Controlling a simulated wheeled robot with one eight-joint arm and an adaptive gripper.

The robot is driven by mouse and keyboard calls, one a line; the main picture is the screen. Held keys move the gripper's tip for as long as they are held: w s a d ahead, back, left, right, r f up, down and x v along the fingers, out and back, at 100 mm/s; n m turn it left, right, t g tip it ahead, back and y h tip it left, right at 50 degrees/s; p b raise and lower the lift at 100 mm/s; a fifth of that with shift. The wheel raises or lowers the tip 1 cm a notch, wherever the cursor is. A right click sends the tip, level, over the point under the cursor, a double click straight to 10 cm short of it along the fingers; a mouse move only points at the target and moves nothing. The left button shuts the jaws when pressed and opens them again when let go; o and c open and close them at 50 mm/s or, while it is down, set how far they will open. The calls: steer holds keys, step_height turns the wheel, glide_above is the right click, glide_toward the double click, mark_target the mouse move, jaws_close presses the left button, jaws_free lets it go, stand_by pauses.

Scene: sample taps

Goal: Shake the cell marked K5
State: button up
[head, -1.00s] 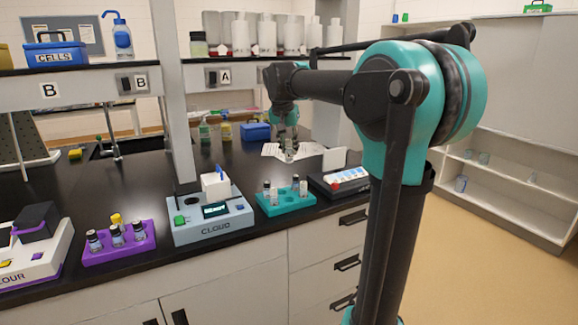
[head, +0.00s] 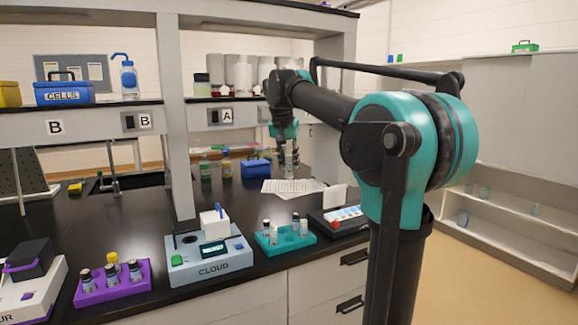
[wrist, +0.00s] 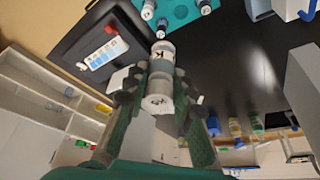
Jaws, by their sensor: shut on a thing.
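My gripper (head: 290,158) is above the bench, over the far edge of the white paper sheets (head: 295,187). In the wrist view my gripper (wrist: 162,92) is shut on a clear cell with a white label (wrist: 163,60). A dark "K" shows on the label; the rest of the mark is too small or turned away to read. The cell's pale round end (wrist: 157,103) faces the wrist camera. In the head view the held cell (head: 289,171) is small and blurred, apart from the bench.
The teal rack (head: 270,243) holds several cells, beside the CLOUD instrument (head: 212,270). A purple rack (head: 112,285) with several vials is at left. A blue box (head: 256,169) and bottles stand behind the paper. A shelf upright (head: 172,120) rises left of my arm.

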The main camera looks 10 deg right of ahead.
steer(key=shift+r, duration=2.45)
steer(key=shift+f, duration=2.45)
steer(key=shift+f, duration=0.1)
